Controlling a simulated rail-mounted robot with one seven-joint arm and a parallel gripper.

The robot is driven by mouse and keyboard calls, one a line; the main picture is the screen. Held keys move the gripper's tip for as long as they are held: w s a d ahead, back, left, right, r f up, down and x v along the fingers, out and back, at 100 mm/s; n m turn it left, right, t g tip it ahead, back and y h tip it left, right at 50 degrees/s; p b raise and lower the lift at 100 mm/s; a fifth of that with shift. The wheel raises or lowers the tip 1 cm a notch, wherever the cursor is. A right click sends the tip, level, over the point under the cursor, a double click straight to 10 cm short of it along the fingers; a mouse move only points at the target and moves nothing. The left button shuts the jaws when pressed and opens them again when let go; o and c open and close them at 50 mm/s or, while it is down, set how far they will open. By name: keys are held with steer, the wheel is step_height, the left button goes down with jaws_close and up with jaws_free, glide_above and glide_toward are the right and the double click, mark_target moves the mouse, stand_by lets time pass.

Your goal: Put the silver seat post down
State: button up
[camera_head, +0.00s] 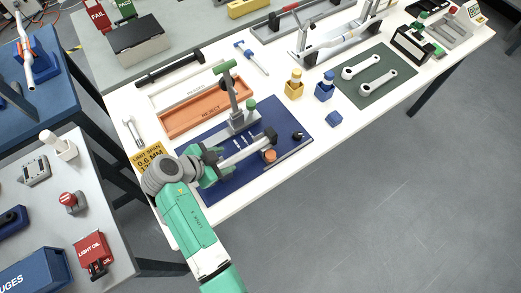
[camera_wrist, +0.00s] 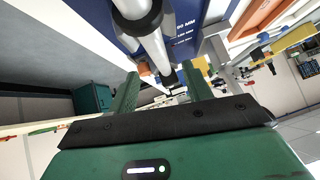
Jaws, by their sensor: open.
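The silver seat post (camera_head: 243,151) lies slantwise over the blue mat (camera_head: 215,138), with dark parts at its ends. In the wrist view the seat post (camera_wrist: 160,52) runs from the top, through a dark collar, toward the space between my fingertips. My gripper (camera_head: 217,165) is at the post's left end, low over the mat. In the wrist view its two green fingers (camera_wrist: 160,74) stand well apart and neither visibly presses on the post. Whether the post rests fully on the mat or on supports is hard to tell.
A grey stand with a green-topped upright (camera_head: 236,105) rises just behind the post. An orange reject tray (camera_head: 205,108) lies behind the mat. A copper-coloured round piece (camera_head: 270,156) and a small black piece (camera_head: 298,136) sit on the mat's right. Yellow (camera_head: 294,90) and blue (camera_head: 325,92) holders stand farther right.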

mark_target(239, 156)
steer(key=shift+x, duration=1)
steer(key=x, duration=0.5)
steer(key=shift+w+d, duration=0.1)
steer(key=shift+d, duration=0.35)
jaws_close()
